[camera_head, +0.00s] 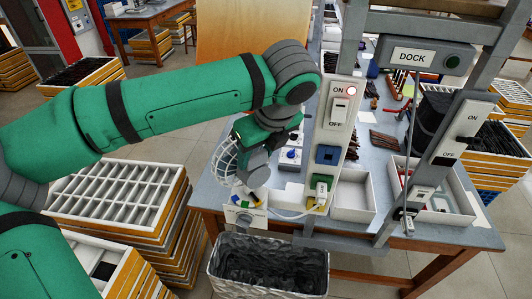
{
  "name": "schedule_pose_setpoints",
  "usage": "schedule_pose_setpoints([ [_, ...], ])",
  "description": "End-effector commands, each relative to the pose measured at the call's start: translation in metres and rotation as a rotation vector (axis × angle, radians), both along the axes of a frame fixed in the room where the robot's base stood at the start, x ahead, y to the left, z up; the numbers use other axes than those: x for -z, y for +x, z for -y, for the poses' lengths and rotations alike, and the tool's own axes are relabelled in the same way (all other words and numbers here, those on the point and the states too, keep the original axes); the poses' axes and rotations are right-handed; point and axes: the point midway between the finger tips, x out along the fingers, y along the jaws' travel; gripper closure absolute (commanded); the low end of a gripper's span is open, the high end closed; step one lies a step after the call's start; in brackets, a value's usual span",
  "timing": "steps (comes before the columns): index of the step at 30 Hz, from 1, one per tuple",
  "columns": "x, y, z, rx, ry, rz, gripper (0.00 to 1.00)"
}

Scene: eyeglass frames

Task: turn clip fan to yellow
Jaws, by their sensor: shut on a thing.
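The clip fan (224,163) has a round white wire cage and stands at the left edge of the grey workbench, partly hidden behind my wrist. Below it is a small white panel (236,215) with blue, yellow and green marks around it. My green arm reaches in from the left and bends down at the fan. My gripper (257,182) points down at the fan's lower part, just above the coloured marks. It is shut on part of the fan; the fingertips and the held part are mostly hidden, so the setting cannot be read.
A metal bin (268,285) stands below the bench edge. To the right are a post with an ON/OFF switch (339,108), a plug with a white cable (320,190), a white tray (354,213) and a DOCK box (424,58). Stacked crates (112,205) stand left.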

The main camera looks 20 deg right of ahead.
Motion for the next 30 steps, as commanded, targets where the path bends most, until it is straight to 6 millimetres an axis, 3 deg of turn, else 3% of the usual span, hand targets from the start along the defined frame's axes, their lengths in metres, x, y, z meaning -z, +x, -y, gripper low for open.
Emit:
schedule_pose_setpoints([
  [13,-0.001,0.001,-0.002,-0.014,-0.003,0.002,0.93],
  [14,-0.001,0.001,-0.002,-0.014,-0.003,0.002,0.46],
  [15,-0.001,0.001,-0.002,-0.014,-0.003,0.002,0.36],
  [16,-0.001,0.001,-0.002,-0.014,-0.003,0.002,0.34],
  [25,-0.001,0.001,-0.002,-0.012,-0.001,0.002,0.34],
  [30,-0.016,-0.004,0.0,-0.012,-0.001,0.005,0.34],
])
